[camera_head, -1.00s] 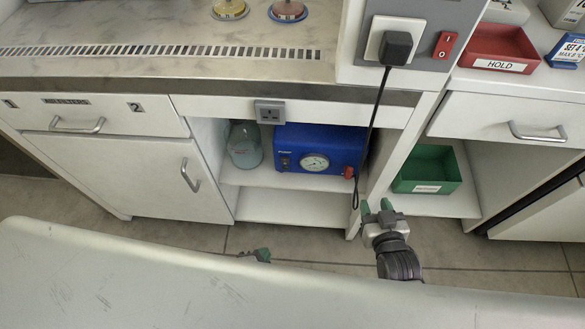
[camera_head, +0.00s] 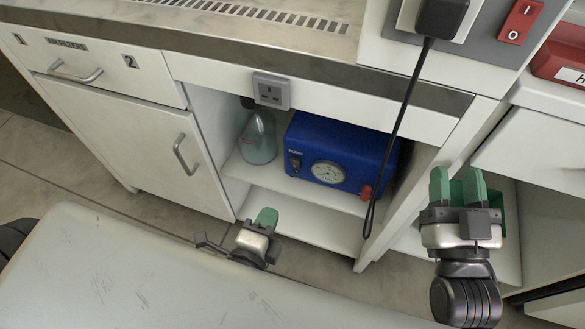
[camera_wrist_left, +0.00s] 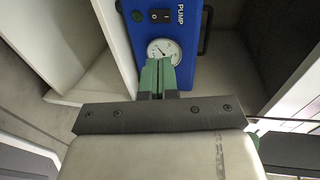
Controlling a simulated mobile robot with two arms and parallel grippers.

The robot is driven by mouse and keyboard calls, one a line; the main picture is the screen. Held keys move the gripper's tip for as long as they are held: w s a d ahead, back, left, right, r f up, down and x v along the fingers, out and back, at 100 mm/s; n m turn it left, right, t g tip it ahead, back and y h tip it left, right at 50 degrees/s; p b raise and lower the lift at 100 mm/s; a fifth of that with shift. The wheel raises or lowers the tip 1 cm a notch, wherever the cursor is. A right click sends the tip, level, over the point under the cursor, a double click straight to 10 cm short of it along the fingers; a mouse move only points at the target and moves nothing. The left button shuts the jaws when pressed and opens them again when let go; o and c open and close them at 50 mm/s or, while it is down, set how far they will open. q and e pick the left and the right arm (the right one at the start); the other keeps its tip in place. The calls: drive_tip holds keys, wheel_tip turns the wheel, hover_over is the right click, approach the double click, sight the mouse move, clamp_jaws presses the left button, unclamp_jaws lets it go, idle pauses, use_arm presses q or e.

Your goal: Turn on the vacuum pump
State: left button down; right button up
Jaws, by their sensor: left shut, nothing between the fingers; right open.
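The blue vacuum pump (camera_head: 375,150) sits on the shelf under the bench, its front toward me. It carries a round gauge (camera_head: 328,173) and a small black switch (camera_head: 295,163) at its left. In the left wrist view, the pump (camera_wrist_left: 190,40) bears the word PUMP, and its black rocker switch (camera_wrist_left: 160,16) lies above the gauge, beside a green round part (camera_wrist_left: 138,15). I cannot tell which way the rocker is pressed. My left gripper (camera_head: 266,217) is shut and empty, below and in front of the pump. My right gripper (camera_head: 457,182) is open and empty, right of the pump.
A black plug (camera_head: 440,17) sits in the upper panel; its cable (camera_head: 405,115) hangs in front of the pump's right side. A red switch (camera_head: 520,22) is beside it. A glass bottle (camera_head: 258,140) stands left of the pump. An outlet (camera_head: 270,91) hangs above the opening.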

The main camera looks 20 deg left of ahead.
use_arm(q)
approach(295, 162)
drive_tip(key=w, duration=0.3)
drive_tip(key=w+f, duration=0.1)
drive_tip(key=w, duration=0.2)
drive_tip(key=shift+f+b, duration=0.2)
drive_tip(key=shift+b, duration=0.2)
use_arm(e)
drive_tip(key=shift+s+a+r+t+y, duration=0.1)
drive_tip(key=shift+s+r+t+y, duration=0.15)
drive_tip(key=shift+r+t, duration=0.25)
drive_tip(key=shift+s+r+t+y, duration=0.15)
drive_tip(key=shift+r+t+y, duration=0.1)
drive_tip(key=shift+r+t, duration=0.2)
use_arm(q)
drive_tip(key=shift+w+d, duration=0.1)
drive_tip(key=shift+w, duration=0.5)
use_arm(e)
drive_tip(key=shift+r, duration=0.1)
